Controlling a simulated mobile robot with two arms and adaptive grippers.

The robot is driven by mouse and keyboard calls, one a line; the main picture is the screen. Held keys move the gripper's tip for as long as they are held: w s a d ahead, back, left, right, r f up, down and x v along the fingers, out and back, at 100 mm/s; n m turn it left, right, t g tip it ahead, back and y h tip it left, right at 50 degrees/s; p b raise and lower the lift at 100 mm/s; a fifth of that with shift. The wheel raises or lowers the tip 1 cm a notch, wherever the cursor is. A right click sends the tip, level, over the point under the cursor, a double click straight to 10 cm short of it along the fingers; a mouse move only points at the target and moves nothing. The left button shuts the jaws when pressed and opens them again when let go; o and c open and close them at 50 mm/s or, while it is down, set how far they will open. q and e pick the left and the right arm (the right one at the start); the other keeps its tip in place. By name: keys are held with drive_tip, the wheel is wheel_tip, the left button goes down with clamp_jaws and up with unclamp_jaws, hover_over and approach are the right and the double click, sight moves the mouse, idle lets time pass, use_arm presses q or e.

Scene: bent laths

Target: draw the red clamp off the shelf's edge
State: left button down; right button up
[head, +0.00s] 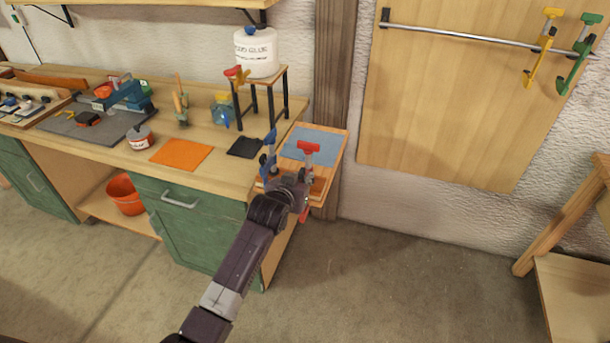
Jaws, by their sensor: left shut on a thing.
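The red clamp (308,147) is upright at the front edge of the small wooden shelf (336,146) at the right end of the bench. Its red top shows above the shelf, and a red part shows lower down, below the gripper. My left gripper (303,187) is shut on the red clamp around its middle. The gripper hides the middle of the clamp, so I cannot tell whether its jaws still touch the shelf's edge. My right gripper is not in view.
A blue clamp (268,158) stands close left of my gripper. A blue-grey mat (313,139) lies on the shelf. A glue tub (256,54) sits on a stand (284,76) behind, with another clamp on its edge. The floor (400,270) to the right is clear.

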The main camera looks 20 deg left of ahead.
use_arm(q)
drive_tip(key=shift+s+r+p, duration=0.2)
drive_tip(key=shift+s+p, duration=1.2)
drive_tip(key=shift+s, duration=0.5)
drive_tip(key=shift+s+a+p, duration=0.15)
drive_tip(key=shift+s+p, duration=1.65)
drive_tip(key=shift+s, duration=1)
